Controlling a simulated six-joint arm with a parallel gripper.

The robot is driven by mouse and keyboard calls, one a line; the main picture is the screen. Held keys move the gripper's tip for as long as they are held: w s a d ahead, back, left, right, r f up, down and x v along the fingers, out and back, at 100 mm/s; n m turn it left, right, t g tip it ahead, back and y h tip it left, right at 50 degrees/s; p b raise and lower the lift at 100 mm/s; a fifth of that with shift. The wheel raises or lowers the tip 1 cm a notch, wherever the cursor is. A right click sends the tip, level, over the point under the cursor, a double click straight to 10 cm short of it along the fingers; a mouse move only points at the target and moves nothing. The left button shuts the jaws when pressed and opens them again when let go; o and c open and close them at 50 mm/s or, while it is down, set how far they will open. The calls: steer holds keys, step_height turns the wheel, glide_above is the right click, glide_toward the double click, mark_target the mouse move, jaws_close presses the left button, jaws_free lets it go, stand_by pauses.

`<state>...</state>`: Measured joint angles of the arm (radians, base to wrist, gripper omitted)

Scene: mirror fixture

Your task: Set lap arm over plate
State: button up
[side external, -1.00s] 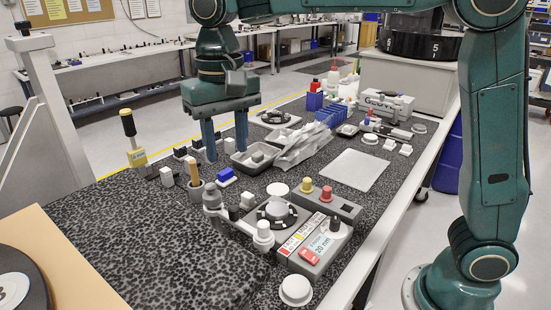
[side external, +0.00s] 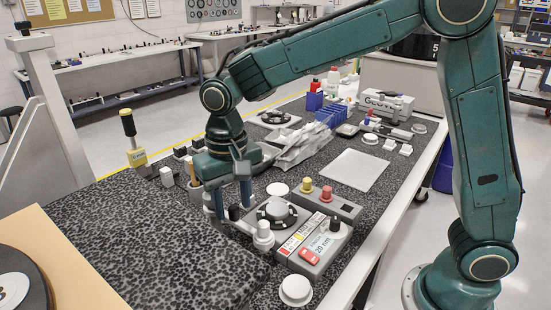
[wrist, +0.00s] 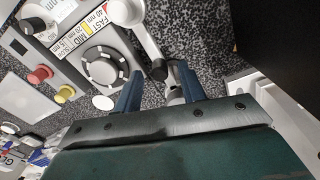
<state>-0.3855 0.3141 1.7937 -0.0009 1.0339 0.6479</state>
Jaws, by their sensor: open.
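The lap arm (side external: 240,226) is a pale grey bar that swings out beside the machine, with a round white-capped end (side external: 263,232) near the plate's front edge. It also shows in the wrist view (wrist: 146,35). The plate (side external: 276,211) is a round disc with a dark, segmented ring; in the wrist view the plate (wrist: 100,68) lies left of the arm. My gripper (side external: 232,204) is open, fingers down, at the arm's post end. In the wrist view a dark knob (wrist: 159,70) sits between the fingertips, with the grey post partly hidden behind the right finger.
A control box (side external: 318,243) with a black knob and red switch stands right of the plate. Yellow and red buttons (side external: 326,193) are behind it. White round caps (side external: 295,290) lie nearby. The front left mat is clear.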

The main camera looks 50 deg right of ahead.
steer(key=shift+f, duration=0.6)
steer(key=shift+c, duration=0.2)
jaws_close()
